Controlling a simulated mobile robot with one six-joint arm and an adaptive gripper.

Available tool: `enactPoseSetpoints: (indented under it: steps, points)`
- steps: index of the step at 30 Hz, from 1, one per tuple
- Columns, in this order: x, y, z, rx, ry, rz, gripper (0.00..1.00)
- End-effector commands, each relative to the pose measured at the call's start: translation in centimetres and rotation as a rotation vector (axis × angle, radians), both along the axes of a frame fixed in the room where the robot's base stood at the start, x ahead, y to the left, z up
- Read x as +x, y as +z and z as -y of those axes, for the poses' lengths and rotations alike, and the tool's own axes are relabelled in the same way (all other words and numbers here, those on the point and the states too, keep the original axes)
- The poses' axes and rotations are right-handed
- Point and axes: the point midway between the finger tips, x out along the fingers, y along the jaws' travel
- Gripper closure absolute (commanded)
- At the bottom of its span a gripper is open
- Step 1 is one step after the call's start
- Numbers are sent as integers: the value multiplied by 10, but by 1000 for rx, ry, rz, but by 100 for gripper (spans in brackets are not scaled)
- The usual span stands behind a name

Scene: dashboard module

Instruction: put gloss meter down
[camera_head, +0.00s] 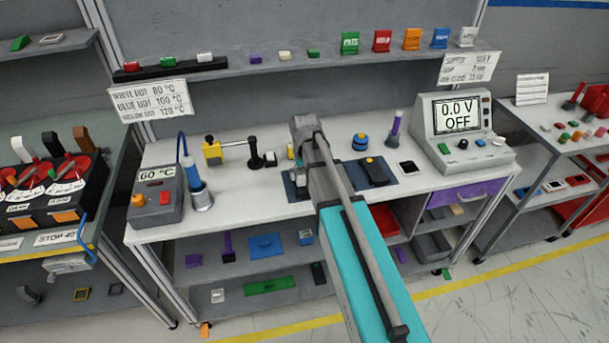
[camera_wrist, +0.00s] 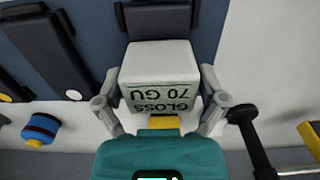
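The gloss meter (camera_wrist: 158,62) is a pale grey block with a display reading "GLOSS 70 GU", upside down in the wrist view. My gripper (camera_wrist: 160,85) has one finger on each side of it, and the fingers appear closed against its sides. In the head view my arm hides most of the meter and gripper.
A black device with a yellow dot (camera_head: 375,170) lies to the right on the bench. A blue-and-yellow knob (camera_head: 360,142), a voltage box (camera_head: 461,135) and a 60 °C station (camera_head: 158,197) stand around. A black post (camera_wrist: 248,140) is close to one finger.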

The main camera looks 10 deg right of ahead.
Motion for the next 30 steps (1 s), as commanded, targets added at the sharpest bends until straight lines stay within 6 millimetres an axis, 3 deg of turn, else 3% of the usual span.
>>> enactPoseSetpoints:
  steps: [17, 30]
  points:
    - [0, 3, 0, 0, 0, 0, 0]
    - [0, 32, 1, 0, -1, 0, 0]
